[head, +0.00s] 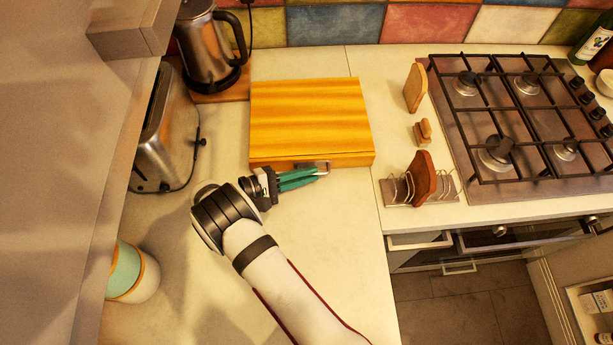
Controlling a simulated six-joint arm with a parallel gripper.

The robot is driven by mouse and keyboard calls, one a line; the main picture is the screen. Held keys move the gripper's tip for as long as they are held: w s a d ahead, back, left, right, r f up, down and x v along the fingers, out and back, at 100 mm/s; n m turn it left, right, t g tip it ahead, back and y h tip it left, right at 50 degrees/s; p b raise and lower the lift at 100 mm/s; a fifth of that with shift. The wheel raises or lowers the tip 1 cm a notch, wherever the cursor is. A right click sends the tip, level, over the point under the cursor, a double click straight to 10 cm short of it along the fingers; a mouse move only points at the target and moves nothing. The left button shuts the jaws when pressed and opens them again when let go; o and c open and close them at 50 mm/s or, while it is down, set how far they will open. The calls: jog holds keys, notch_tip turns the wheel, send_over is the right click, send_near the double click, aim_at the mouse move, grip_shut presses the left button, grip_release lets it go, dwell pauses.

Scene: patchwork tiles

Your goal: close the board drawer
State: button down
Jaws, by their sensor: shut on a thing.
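The board (310,110) is a thick yellow-orange wooden block lying on the counter near the back wall. Its drawer front (345,160) is on the near side, with a small metal handle (324,166). The drawer looks nearly flush with the board; from above I cannot tell whether a small gap is left. My gripper (320,174), with green fingers, reaches in from the left along the near side. Its fingertips are shut on the handle, and they partly hide it.
A toaster (167,130) and a kettle (212,45) stand to the left. Bread slices and a toast rack (400,190) are right of the board, before the gas hob (520,120). A striped jar (130,272) stands at lower left.

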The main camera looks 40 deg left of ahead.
jog(key=c, duration=1.2)
grip_release()
jog(key=shift+c, duration=0.2)
jog(key=shift+a, duration=0.1)
jog(key=v, duration=1.5)
jog(key=shift+s+a+r, duration=0.1)
jog(key=shift+s, duration=0.25)
